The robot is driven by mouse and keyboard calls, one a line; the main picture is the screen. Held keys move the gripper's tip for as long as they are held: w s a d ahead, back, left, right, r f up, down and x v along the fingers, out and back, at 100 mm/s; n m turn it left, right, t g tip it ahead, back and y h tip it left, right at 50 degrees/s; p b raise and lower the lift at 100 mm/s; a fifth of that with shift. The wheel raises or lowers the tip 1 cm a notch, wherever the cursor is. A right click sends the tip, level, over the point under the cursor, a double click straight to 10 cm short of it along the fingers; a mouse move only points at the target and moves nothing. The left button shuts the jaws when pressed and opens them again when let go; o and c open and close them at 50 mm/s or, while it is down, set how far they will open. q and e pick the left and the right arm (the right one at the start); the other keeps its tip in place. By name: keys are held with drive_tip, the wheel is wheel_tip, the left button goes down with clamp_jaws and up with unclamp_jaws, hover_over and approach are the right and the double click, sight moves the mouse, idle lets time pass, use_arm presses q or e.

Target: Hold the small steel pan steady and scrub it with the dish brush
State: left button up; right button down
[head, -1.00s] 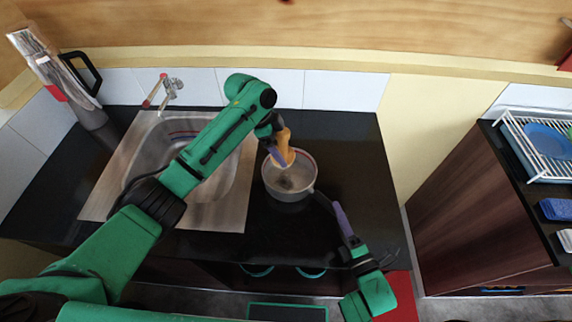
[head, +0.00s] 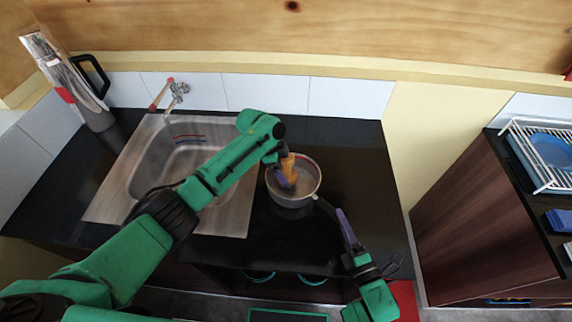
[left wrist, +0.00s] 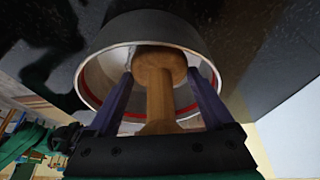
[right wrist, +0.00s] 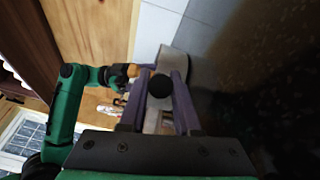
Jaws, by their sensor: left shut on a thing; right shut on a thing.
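The small steel pan (head: 309,195) sits on the black counter to the right of the sink, its handle (head: 326,207) pointing down and right. My right gripper (head: 343,222) is shut on that handle; the right wrist view shows the fingers (right wrist: 160,100) on either side of its dark round end (right wrist: 160,86). My left gripper (head: 284,168) is shut on the wooden dish brush (head: 291,165) and holds it inside the pan. In the left wrist view the brush (left wrist: 158,85) stands between the two fingers over the pan's open rim (left wrist: 90,80). The brush's bristles are hidden.
The steel sink (head: 150,170) with its tap (head: 178,90) is left of the pan. A dark jug-like container (head: 98,120) stands in the back left corner. A dish rack (head: 530,165) with a blue plate is on the separate right counter. The counter behind the pan is clear.

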sight(291, 180)
use_arm(q)
drive_tip(key=shift+s+d, duration=0.3)
drive_tip(key=shift+s, duration=0.35)
drive_tip(key=shift+s+d, duration=0.3)
drive_tip(key=shift+s, duration=0.3)
drive_tip(key=shift+s+d, duration=0.3)
drive_tip(key=shift+s, duration=0.35)
drive_tip(key=shift+w+a, duration=0.15)
drive_tip(key=shift+w, duration=0.2)
use_arm(e)
drive_tip(key=shift+s, duration=0.1)
use_arm(q)
drive_tip(key=shift+w+a, duration=0.4)
drive_tip(key=shift+w, duration=0.45)
drive_tip(key=shift+w+a, duration=0.4)
drive_tip(key=shift+w, duration=0.45)
drive_tip(key=shift+r, duration=4.05)
use_arm(e)
drive_tip(key=c, duration=0.5)
unclamp_jaws()
drive_tip(key=shift+c, duration=0.2)
use_arm(q)
drive_tip(key=shift+s, duration=0.15)
use_arm(e)
drive_tip(key=v, duration=1.2)
